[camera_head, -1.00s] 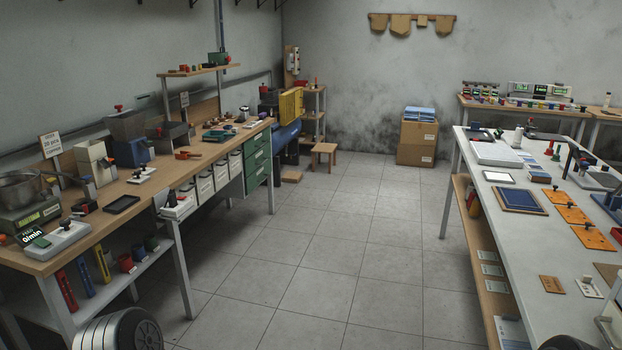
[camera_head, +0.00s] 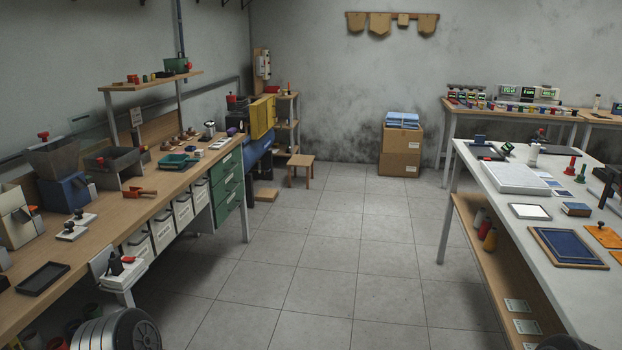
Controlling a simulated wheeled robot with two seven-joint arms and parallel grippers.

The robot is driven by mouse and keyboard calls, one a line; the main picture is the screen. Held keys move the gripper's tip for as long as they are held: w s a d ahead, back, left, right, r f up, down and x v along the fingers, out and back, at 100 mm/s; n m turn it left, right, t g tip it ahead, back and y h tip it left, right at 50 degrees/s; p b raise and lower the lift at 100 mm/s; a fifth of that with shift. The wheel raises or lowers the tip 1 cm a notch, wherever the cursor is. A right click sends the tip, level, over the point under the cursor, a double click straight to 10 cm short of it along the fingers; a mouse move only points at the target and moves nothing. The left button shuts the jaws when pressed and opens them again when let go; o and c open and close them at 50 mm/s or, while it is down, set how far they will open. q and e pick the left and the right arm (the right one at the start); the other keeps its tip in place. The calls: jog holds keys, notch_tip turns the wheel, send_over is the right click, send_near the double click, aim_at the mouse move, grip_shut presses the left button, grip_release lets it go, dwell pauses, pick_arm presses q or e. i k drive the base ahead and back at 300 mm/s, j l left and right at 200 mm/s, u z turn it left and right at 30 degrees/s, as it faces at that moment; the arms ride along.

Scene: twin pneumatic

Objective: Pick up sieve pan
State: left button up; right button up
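I cannot pick out a sieve pan for certain in this view. On the left wooden bench (camera_head: 88,258) lie a flat black tray (camera_head: 43,278), a teal tray (camera_head: 178,161) and a dark grey open-topped bin (camera_head: 115,162). An orange-red scoop-like tool (camera_head: 139,192) lies near the middle of that bench.
A tiled floor aisle (camera_head: 330,270) is clear between the left bench and the white table (camera_head: 500,180) on the right. Green drawers (camera_head: 227,188) hang under the left bench.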

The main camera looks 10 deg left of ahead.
aim_at(170, 161)
jog(key=i+z, duration=0.1)
jog(key=i, duration=2.5)
jog(key=i+u, duration=0.35)
jog(key=i, duration=0.15)
jog(key=i+u, duration=0.35)
jog(key=i, duration=0.2)
jog(key=i+l+u, duration=0.35)
jog(key=i, duration=0.15)
jog(key=i+l+u, duration=1.25)
jog(key=i+j, duration=0.05)
jog(key=i, duration=0.05)
